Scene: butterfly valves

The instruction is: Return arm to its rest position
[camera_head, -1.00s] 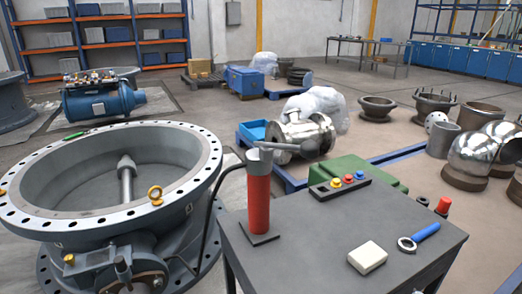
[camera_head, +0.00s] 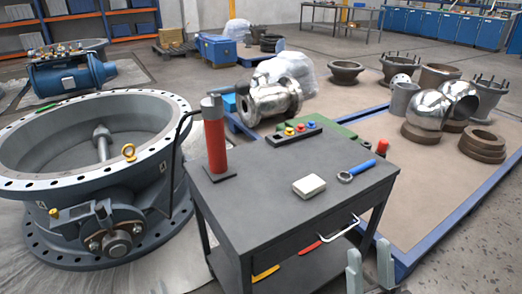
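My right gripper (camera_head: 370,262) shows at the bottom edge, right of centre, as two pale grey upright fingers. The fingers stand apart with nothing between them, so it is open and empty. It is in front of the dark tool cart (camera_head: 255,205), near its lower right leg. The rest of its arm is below the picture. My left gripper is not in view. The large grey butterfly valve (camera_head: 150,160) stands at the left with its flange facing up, and no gripper is near it.
The cart bears a red cylinder (camera_head: 215,145), a white block (camera_head: 309,187), a blue-handled ring tool (camera_head: 357,172) and a button box (camera_head: 293,135). Metal fittings (camera_head: 425,110) stand on a blue-edged platform behind. Bare floor (camera_head: 470,240) lies at the right.

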